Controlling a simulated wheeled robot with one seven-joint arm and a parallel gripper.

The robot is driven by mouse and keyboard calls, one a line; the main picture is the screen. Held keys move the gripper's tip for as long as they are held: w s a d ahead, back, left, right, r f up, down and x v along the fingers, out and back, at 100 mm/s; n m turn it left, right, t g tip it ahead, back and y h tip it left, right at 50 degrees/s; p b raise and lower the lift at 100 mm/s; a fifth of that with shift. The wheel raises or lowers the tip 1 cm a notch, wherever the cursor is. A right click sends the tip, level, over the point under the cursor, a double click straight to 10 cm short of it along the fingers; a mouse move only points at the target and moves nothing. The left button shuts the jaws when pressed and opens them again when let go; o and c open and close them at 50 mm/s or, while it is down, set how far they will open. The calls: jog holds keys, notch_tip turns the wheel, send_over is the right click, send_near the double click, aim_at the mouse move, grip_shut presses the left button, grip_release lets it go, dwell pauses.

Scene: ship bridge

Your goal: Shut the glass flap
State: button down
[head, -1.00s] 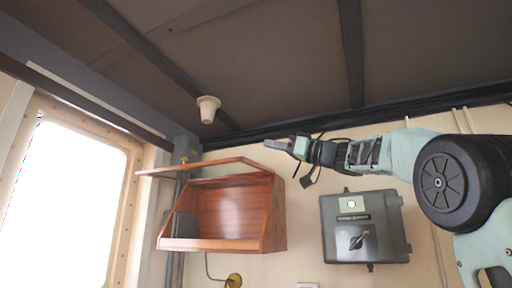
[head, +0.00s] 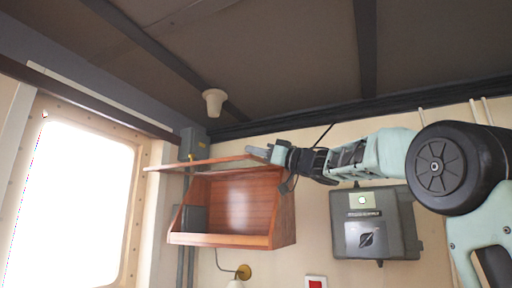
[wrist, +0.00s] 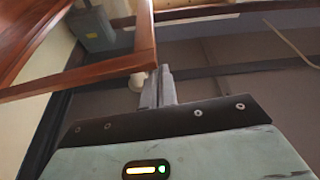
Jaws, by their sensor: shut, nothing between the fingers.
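The glass flap (head: 172,166) is a wood-framed pane at the top of a wooden wall box (head: 238,240). It stands raised, sticking out roughly level above the box's open front. In the wrist view the flap's wooden frame (wrist: 105,72) runs across the upper left. My gripper (head: 262,152) is shut and empty at the flap's right end. In the wrist view its closed fingers (wrist: 158,88) are right beside the frame's corner; whether they touch it I cannot tell.
A grey switch box (head: 375,222) is on the wall right of the wooden box, below my arm. A bright window (head: 75,200) is at left. A white ceiling fitting (head: 214,102) hangs above. A grey box (head: 193,142) with pipes is behind the flap.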

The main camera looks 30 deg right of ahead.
jog(key=shift+f, duration=0.1)
jog(key=w+d+f+n+g+b, duration=0.1)
jog(key=w+d+f+n+b, duration=0.1)
jog(key=d+f+n, duration=0.2)
jog(key=w+d+f+n+g+y+b, duration=0.1)
jog(key=f+n, duration=0.4)
jog(key=f, duration=0.6)
jog(key=w+d+f+n+g+y+b, duration=0.1)
jog(key=w+d+f+n+g+b, duration=0.2)
jog(key=w+d+f+n+b, duration=0.2)
jog(key=shift+w+d+f, duration=0.1)
jog(key=shift+d+f, duration=0.35)
jog(key=shift+f, duration=0.3)
jog(key=shift+w+d+f, duration=0.1)
jog(key=shift+d+f, duration=0.3)
jog(key=shift+f, duration=0.35)
